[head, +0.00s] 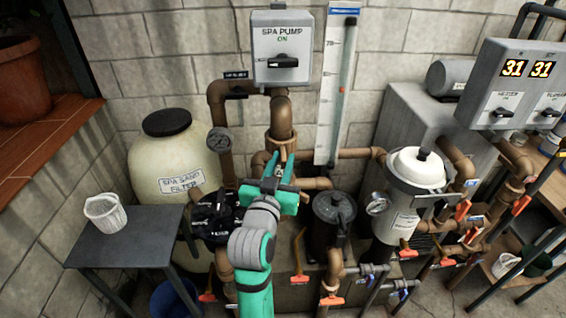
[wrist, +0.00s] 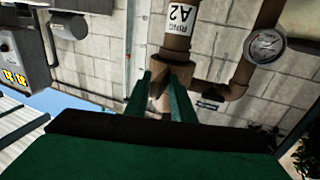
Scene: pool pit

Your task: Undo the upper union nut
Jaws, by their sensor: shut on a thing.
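My green gripper (head: 279,165) reaches up to the brown pipework under the spa pump box, its fingers at a pipe fitting. In the wrist view the two fingers (wrist: 162,98) stand on either side of a brown fitting, the upper union nut (wrist: 174,70), and are shut on it. In the head view the pipe (head: 281,115) drops to the gripper, and my gripper and arm hide most of the nut.
The spa pump box (head: 283,50) with its switch hangs above. A round gauge (head: 219,140) and brown pipes are close to the left. A tall scale board (head: 337,85) stands right. The sand filter (head: 170,165), black strainer pot (head: 334,215) and white-lidded canister (head: 410,195) crowd around.

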